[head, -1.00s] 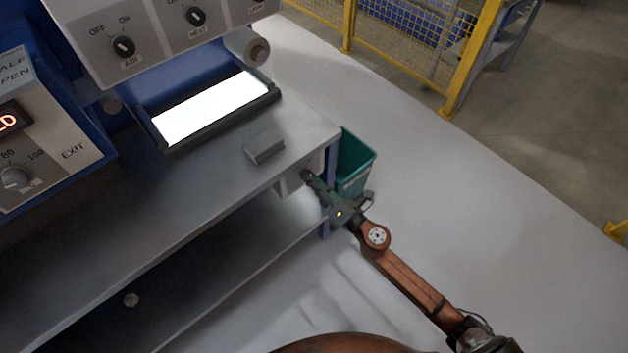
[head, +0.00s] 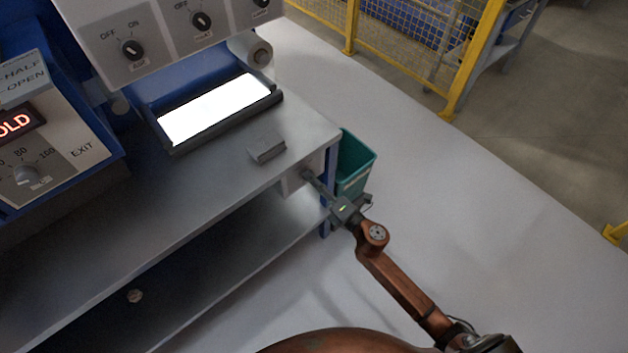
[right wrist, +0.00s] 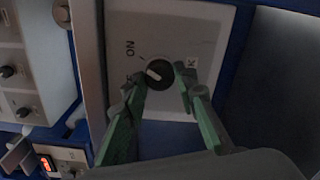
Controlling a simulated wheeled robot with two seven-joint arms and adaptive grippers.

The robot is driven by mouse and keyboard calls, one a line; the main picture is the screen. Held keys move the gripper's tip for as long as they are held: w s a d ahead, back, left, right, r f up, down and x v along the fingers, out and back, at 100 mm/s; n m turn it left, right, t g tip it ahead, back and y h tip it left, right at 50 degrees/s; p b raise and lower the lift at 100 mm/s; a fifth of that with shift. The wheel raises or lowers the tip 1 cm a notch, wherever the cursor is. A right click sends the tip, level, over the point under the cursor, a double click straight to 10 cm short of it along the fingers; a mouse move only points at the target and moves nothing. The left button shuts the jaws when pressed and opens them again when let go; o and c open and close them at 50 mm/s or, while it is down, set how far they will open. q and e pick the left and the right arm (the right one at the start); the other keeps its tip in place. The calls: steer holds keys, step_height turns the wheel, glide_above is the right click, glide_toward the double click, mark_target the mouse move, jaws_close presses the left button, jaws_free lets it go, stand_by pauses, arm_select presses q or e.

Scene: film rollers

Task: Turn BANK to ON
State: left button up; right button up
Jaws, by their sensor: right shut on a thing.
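The BANK knob (right wrist: 158,75) is a dark round dial with a white mark, on a pale panel (right wrist: 200,40). The letters ON are beside it in the right wrist view, and a K shows on the other side; other lettering is partly hidden by a finger. My right gripper (right wrist: 160,90) has its green fingers on either side of the knob, shut on it. The white mark lies on the knob's left side in that view. In the head view the right gripper (head: 310,178) reaches the panel under the bench's right end. My left gripper is not in view.
A teal bin (head: 354,165) stands just behind the right gripper. The grey bench top (head: 220,185) carries a small grey block (head: 267,149). Other dials, such as the one at the upper left (head: 132,50), sit on panels above. Open floor lies to the right.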

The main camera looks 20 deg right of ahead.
steer(key=shift+d, duration=0.1)
steer(key=o, duration=1.2)
steer(key=shift+c, duration=0.2)
steer(key=v, duration=1.2)
